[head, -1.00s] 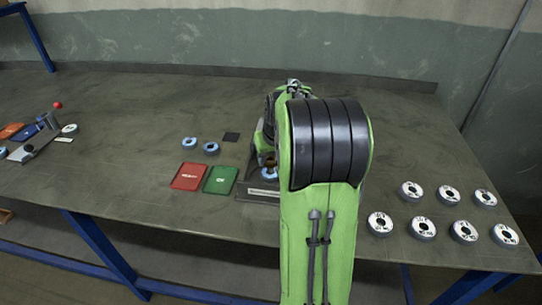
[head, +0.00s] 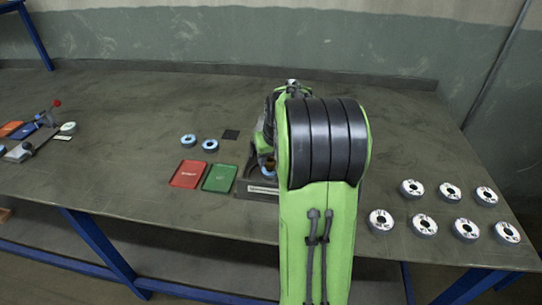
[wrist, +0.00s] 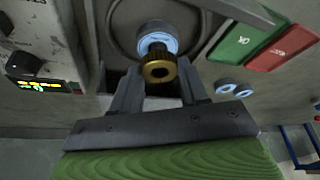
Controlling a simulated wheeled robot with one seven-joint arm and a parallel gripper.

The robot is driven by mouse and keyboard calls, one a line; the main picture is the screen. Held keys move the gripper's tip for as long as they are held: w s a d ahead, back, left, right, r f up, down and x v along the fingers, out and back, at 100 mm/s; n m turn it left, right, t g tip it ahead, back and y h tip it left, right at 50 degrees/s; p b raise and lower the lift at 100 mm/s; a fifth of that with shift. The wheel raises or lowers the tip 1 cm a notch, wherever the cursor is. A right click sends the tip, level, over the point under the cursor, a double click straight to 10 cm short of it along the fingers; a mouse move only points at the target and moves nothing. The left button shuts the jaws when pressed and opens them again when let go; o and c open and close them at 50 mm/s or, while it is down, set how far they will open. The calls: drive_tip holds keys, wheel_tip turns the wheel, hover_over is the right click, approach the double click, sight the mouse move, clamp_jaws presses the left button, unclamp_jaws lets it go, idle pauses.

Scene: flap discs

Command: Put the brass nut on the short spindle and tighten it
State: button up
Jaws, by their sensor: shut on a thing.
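In the wrist view my gripper (wrist: 160,88) is shut on the brass nut (wrist: 160,68), a knurled ring with a dark hole facing the camera. Just beyond the nut is a round grey part with a pale blue face (wrist: 155,37). The nut overlaps its lower edge in the picture, and I cannot tell whether they touch. The short spindle cannot be made out, so I cannot tell whether the nut is on it. In the head view my own arm covers most of the gripper and work area. A dark base plate (head: 258,189) shows beside the arm.
A red tray (head: 188,174) and a green tray (head: 220,178) lie left of the base plate, with two blue discs (head: 210,145) behind them. Several white-faced discs (head: 423,224) lie at the right. A lever fixture (head: 30,146) stands far left. A grey box with a lit display (wrist: 38,87) is close by.

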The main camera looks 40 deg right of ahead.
drive_tip(key=shift+f, duration=0.25)
drive_tip(key=shift+f+b, duration=0.8)
drive_tip(key=m, duration=0.1)
drive_tip(key=m+h, duration=0.1)
drive_tip(key=m, duration=0.1)
drive_tip(key=m+g, duration=0.1)
drive_tip(key=shift+w+a+m+h+p, duration=0.2)
drive_tip(key=shift+a+m+h+p, duration=0.1)
drive_tip(key=shift+m+p, duration=0.1)
drive_tip(key=m+g, duration=0.1)
drive_tip(key=m, duration=0.1)
drive_tip(key=m+p, duration=0.1)
drive_tip(key=m, duration=0.1)
drive_tip(key=shift+w+r+m+g+h, duration=0.1)
drive_tip(key=shift+m+g+h, duration=0.3)
drive_tip(key=shift+m+g+p, duration=0.3)
drive_tip(key=shift+m+p, duration=0.15)
drive_tip(key=shift+m, duration=0.35)
drive_tip(key=shift+d+m, duration=0.1)
drive_tip(key=shift+m, duration=0.3)
drive_tip(key=m+g+p, duration=0.1)
drive_tip(key=m+p, duration=0.1)
drive_tip(key=m, duration=0.1)
drive_tip(key=shift+m+g, duration=0.4)
drive_tip(key=shift+w+f+m+g, duration=0.1)
drive_tip(key=shift+f+m+g, duration=0.1)
drive_tip(key=shift+m, duration=0.4)
drive_tip(key=shift+f+m+g, duration=0.1)
drive_tip(key=shift+m+g, duration=0.1)
drive_tip(key=shift+m, duration=0.4)
